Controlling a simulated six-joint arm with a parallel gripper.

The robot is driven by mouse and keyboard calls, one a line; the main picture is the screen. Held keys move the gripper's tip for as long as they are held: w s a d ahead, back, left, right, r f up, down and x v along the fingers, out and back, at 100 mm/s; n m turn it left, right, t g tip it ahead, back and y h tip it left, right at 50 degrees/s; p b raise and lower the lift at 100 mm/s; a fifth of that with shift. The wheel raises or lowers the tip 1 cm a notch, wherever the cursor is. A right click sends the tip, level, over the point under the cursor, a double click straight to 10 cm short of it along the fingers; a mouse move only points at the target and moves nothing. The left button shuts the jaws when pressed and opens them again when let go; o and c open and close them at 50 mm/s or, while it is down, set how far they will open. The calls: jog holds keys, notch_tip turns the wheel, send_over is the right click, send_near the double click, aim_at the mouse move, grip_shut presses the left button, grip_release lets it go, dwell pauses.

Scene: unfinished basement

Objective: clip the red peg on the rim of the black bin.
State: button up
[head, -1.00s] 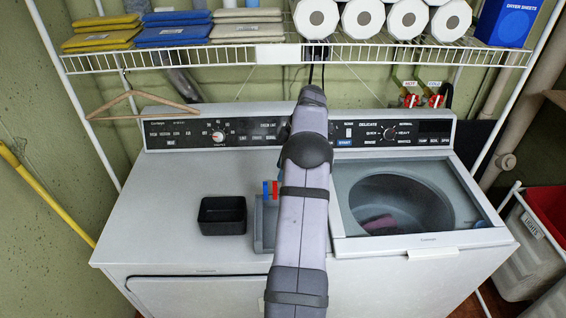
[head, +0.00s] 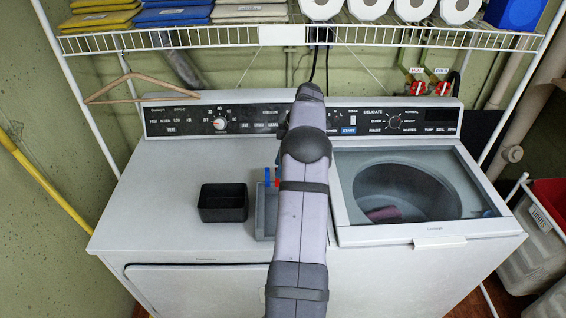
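The black bin (head: 222,213) is a small open box on the white dryer top (head: 165,205), left of my arm. A grey tray (head: 265,222) stands to its right, partly hidden by my arm. At the tray's back edge a blue peg (head: 267,177) stands upright. A small part of the red peg (head: 278,182) shows to its right, against my arm's outline; the rest is hidden. The bin's visible rim is bare. My arm covers the middle of the view and hides my gripper's fingers, so I cannot see whether they touch the red peg.
An open washer (head: 405,195) with a cloth inside is to the right. A wire shelf (head: 210,38) with folded cloths and paper rolls spans the back. A wooden hanger (head: 140,86) hangs at left. The dryer top left of the bin is clear.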

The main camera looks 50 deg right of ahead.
jog(key=shift+b+x, duration=0.95)
jog(key=shift+x, duration=1.05)
jog(key=shift+c, duration=0.7)
grip_shut()
jog(key=shift+r, duration=0.3)
jog(key=shift+a+r+p, duration=0.1)
jog(key=shift+r+p, duration=1.75)
jog(key=shift+r, duration=0.55)
jog(key=shift+r, duration=0.1)
